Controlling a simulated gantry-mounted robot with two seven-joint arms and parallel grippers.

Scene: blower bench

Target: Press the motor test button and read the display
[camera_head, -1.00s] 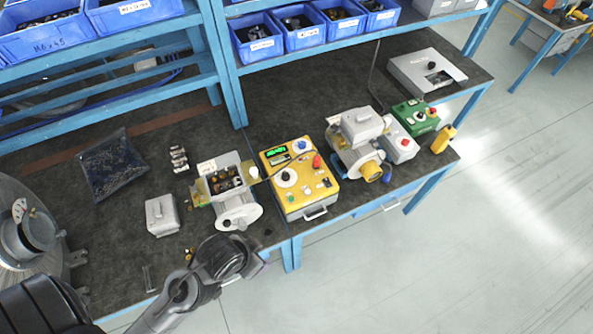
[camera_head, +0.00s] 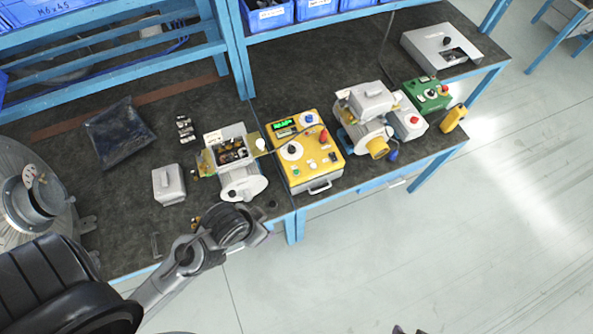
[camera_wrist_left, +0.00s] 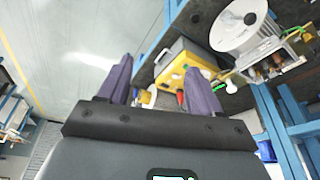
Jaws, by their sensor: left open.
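The yellow test box (camera_head: 318,172) stands at the bench's front edge. It has a small lit green display (camera_head: 285,125), whose text is too small to read, a white dial, a red knob and several small buttons. I cannot tell which is the motor test button. My left gripper (camera_head: 266,233) is over the front edge, left of and in front of the box, touching nothing. In the left wrist view its fingers (camera_wrist_left: 160,82) are apart and empty, with the yellow box (camera_wrist_left: 178,72) beyond them. A dark tip at the head view's bottom edge may be my right gripper (camera_head: 408,331).
An opened motor (camera_head: 242,185) with a round flange stands left of the box, close to my left gripper. A grey cover (camera_head: 169,185) lies at left. The floor in front is clear.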

